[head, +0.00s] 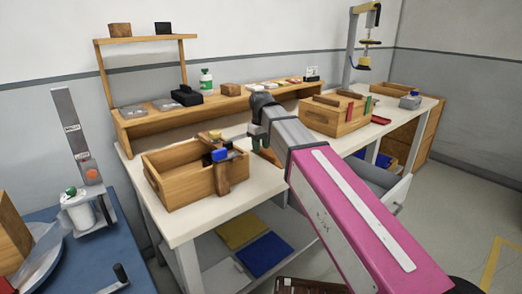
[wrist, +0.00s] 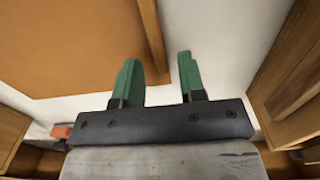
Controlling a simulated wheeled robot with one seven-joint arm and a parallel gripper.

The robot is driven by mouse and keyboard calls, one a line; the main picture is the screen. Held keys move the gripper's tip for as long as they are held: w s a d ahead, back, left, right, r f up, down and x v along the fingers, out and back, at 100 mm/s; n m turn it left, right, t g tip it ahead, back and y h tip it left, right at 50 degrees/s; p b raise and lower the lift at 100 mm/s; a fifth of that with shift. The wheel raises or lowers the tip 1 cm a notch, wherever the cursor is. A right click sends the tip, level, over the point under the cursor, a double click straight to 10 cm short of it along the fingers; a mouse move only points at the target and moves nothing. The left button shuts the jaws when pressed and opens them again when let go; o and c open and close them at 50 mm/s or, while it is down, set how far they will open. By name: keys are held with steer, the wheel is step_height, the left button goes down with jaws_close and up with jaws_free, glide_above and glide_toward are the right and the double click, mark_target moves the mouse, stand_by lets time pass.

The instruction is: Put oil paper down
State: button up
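My gripper (head: 258,142) is over the white worktable, between two wooden crates.
The left crate (head: 190,188) holds tools, one with a blue part. The right crate (head: 338,122) stands beyond my arm. A wooden shelf (head: 160,122) runs along the back. A blue surface (head: 70,265) with a lever device is at lower left. The table's front left (head: 185,228) is clear.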

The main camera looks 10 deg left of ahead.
step_height(320, 180, up, 10)
steer(key=shift+r, duration=0.15)
stand_by(0.3)
stand_by(0.4)
